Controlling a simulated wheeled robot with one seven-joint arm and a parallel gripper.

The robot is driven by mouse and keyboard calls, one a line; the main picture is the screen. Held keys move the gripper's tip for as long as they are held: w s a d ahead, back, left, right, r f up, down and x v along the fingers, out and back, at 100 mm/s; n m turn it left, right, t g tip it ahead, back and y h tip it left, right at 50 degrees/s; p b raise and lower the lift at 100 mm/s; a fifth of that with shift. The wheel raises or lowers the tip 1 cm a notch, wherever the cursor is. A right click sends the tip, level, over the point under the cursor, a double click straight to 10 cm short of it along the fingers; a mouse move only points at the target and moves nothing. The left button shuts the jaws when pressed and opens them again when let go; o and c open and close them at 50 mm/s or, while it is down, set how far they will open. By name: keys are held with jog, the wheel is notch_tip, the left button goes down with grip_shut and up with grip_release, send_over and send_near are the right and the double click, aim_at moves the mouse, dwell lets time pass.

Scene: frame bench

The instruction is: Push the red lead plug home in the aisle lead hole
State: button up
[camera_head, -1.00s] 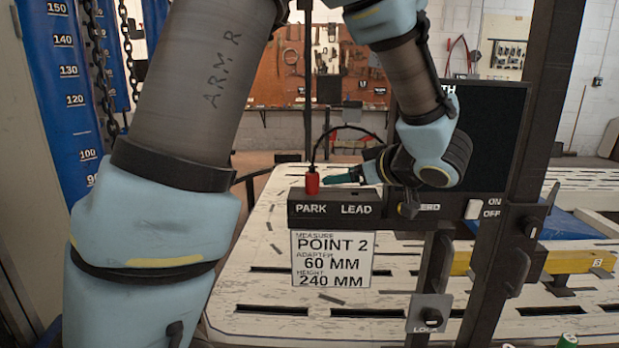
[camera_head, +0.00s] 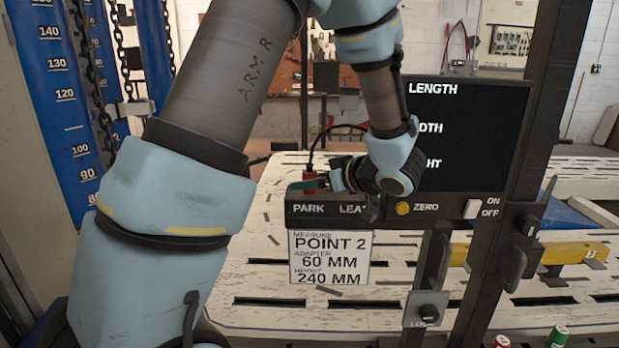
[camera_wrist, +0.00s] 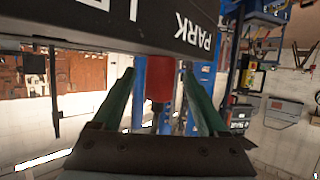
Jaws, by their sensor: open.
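The red lead plug (camera_head: 309,174) stands upright at the PARK end of the dark console (camera_head: 292,210), with a black cable arching from its top. My gripper (camera_head: 312,184) reaches in from the right, and a green finger crosses in front of the plug in the head view. In the wrist view the plug (camera_wrist: 160,82) is between the two green fingers of my gripper (camera_wrist: 160,95), with a gap on each side. The fingers are open. The lead hole itself is hidden; the LEAD label is partly covered by my wrist.
A black display (camera_head: 470,135) stands right of my wrist. A yellow ZERO button (camera_head: 402,208) and a white ON/OFF switch (camera_head: 473,209) are on the console. A card (camera_head: 330,258) hangs below. A slotted white bench (camera_head: 270,310) extends behind and below.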

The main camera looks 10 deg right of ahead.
jog(key=shift+w+a+f, duration=0.2)
jog(key=shift+w+a, duration=0.05)
jog(key=shift+w, duration=0.1)
grip_shut()
dwell(0.4)
